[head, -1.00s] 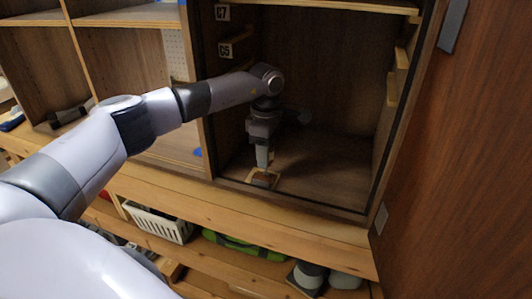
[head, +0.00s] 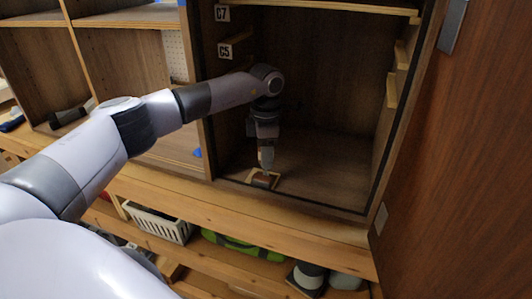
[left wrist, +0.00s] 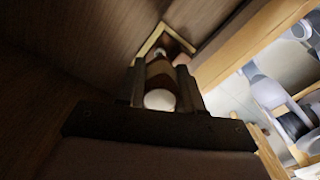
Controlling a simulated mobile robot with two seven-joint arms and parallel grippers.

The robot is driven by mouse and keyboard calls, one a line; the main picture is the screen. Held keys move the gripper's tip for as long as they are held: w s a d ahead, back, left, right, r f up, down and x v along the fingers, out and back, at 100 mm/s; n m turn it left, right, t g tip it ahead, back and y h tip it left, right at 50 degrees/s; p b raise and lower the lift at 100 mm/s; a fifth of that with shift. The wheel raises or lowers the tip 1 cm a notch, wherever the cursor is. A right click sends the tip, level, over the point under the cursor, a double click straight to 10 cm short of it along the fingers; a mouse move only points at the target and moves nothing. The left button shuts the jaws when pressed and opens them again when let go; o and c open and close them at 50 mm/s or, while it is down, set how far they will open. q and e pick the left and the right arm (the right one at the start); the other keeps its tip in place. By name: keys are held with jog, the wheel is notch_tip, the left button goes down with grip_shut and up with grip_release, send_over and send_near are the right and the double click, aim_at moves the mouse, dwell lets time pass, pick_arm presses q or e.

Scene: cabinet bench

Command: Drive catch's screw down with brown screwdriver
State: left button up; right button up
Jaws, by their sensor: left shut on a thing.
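My left gripper (head: 266,160) points down inside the open cabinet compartment, just above its floor near the front edge. In the left wrist view the gripper (left wrist: 162,90) is shut on the brown screwdriver (left wrist: 159,68), whose round pale end (left wrist: 160,99) faces the camera. Beyond the fingers lies a light wooden frame (left wrist: 150,43) with a darker inside; the screwdriver points into it. The same frame (head: 276,181) sits on the compartment floor in the head view. The catch and its screw cannot be made out, and the screwdriver's tip is hidden. My right gripper is not in view.
A brown door (head: 470,150) stands open at the right. A white basket (head: 160,225) and a green item (head: 240,245) lie on the shelf below. The compartment floor right of the gripper is clear.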

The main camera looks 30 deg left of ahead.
pick_arm(q)
jog(key=shift+o, duration=0.8)
jog(key=shift+f, duration=0.1)
jog(key=shift+c, duration=0.8)
